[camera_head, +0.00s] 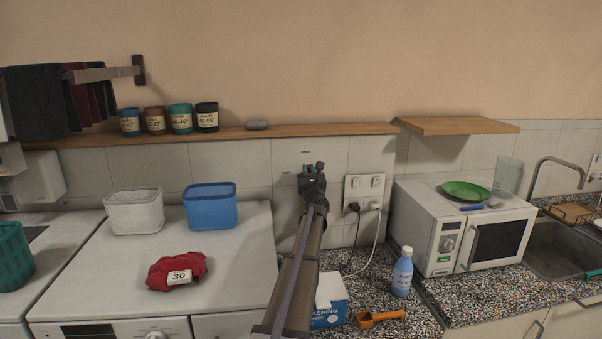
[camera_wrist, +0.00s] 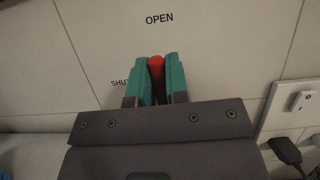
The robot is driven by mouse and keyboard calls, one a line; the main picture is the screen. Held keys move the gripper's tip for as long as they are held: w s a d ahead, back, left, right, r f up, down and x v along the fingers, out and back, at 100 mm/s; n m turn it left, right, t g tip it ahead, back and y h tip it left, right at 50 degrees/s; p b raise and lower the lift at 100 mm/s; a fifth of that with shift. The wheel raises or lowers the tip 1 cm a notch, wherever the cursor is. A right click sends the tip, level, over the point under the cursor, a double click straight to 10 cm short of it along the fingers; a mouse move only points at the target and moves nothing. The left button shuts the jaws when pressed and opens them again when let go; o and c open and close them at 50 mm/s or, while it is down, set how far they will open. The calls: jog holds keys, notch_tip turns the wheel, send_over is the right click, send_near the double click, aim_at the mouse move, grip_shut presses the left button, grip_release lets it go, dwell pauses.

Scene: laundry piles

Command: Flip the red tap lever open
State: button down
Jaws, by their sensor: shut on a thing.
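The red tap lever (camera_wrist: 156,63) shows in the wrist view as a red tip between the two teal fingers of my gripper (camera_wrist: 157,82). My gripper is shut on it. The lever points up toward the word OPEN on the wall tiles, with the word SHUT at the lower left, partly covered by a finger. The lever's lower part and the tap body are hidden behind the gripper. In the head view my gripper (camera_head: 313,169) is against the tiled wall, left of the sockets, and my arm hides what lies below it.
A wall socket plate (camera_head: 364,188) with plugs and cables is just right of my gripper. A wooden shelf (camera_head: 275,132) runs above. A blue tub (camera_head: 211,205) and red cloth (camera_head: 177,271) lie on the left worktop. A bottle (camera_head: 402,272) and microwave (camera_head: 462,230) are right.

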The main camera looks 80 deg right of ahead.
jog(key=shift+s+m, duration=0.1)
jog(key=shift+m, duration=0.2)
jog(key=c, duration=1.1)
grip_release()
jog(key=b+v, duration=0.4)
jog(key=v, duration=0.6)
jog(key=shift+a+f, duration=0.1)
jog(key=shift+a, duration=0.3)
